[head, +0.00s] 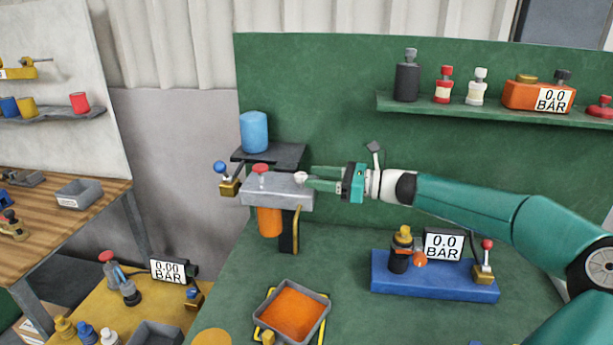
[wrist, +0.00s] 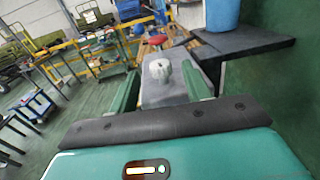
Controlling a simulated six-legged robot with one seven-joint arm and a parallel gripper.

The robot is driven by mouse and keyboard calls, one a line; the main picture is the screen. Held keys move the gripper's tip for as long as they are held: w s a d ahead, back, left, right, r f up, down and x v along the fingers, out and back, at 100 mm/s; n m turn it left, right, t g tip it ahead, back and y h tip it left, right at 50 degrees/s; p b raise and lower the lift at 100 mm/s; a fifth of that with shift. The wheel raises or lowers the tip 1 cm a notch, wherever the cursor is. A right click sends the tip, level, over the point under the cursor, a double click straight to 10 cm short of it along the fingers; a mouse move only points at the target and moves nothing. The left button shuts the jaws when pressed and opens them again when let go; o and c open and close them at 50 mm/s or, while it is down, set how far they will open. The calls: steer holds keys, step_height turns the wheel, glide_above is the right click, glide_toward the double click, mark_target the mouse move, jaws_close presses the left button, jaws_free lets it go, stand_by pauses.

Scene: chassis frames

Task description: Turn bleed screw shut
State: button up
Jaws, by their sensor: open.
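A white ridged knob, which looks like the bleed screw (head: 300,177), sits on the right end of a grey metal block (head: 275,187). In the wrist view the knob (wrist: 160,69) stands centred between my two green fingers, with a gap on each side. My gripper (head: 311,179) is open and comes at the knob from the right, with its fingertips beside it. I cannot tell the knob's turn angle. The block also carries a red knob (head: 261,168), an orange cylinder (head: 269,221) below, and a brass valve (head: 229,187) with a blue ball handle at left.
A blue cylinder (head: 253,131) stands on a dark shelf (head: 290,156) behind the block. A blue base (head: 433,280) with a gauge reading 0.0 BAR lies below my arm. An orange-filled grey tray (head: 292,315) is on the green bench. A green shelf (head: 480,113) holds bottles.

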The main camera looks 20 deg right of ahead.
mark_target(301, 180)
steer(key=shift+x, duration=1.55)
steer(key=c, duration=1)
